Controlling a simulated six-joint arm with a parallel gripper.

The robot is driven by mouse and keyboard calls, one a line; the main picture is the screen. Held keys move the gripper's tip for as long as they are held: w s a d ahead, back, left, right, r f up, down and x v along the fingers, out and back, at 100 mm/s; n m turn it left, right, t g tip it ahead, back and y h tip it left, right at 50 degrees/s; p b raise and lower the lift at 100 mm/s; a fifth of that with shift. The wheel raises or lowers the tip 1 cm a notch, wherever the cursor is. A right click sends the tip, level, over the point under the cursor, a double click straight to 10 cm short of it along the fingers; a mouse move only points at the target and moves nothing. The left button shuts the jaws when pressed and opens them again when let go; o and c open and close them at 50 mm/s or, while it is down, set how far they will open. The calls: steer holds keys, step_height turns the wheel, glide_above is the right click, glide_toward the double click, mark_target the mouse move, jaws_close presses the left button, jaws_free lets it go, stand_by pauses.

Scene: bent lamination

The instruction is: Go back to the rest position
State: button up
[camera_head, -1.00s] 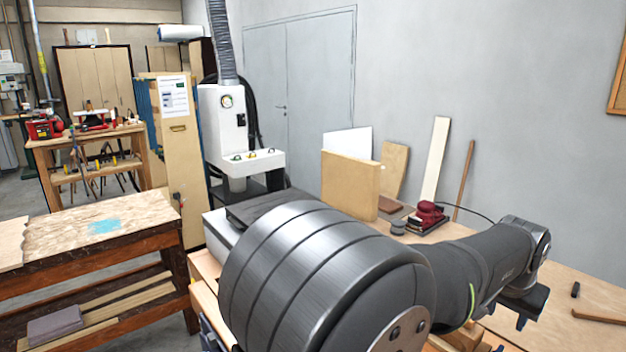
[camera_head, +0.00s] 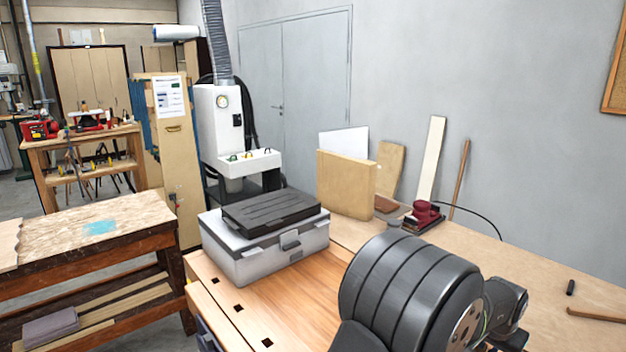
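My arm fills the lower right of the head view, in front of the wooden workbench (camera_head: 290,310). Its large grey ribbed joint is close to the camera, and a smaller dark link shows behind it at the right. The fingertips of my gripper cannot be made out, so neither its opening nor anything in it shows. Part of the bench surface is hidden behind the arm.
A grey case with a black lid (camera_head: 268,248) sits on the bench left of my arm. A side table (camera_head: 120,218) stands left. The bench's front is clear.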

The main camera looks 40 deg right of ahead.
steer(key=shift+a+r+m, duration=0.1)
steer(key=shift+r+m, duration=0.15)
steer(key=shift+m, duration=0.05)
steer(key=v, duration=1.8)
steer(key=d+f+m+g+y, duration=0.1)
steer(key=d+f+m, duration=0.4)
steer(key=f, duration=0.7)
steer(key=shift+w+d+f+m+g, duration=0.15)
steer(key=shift+w+f+m+g, duration=0.1)
steer(key=shift+m+g, duration=0.6)
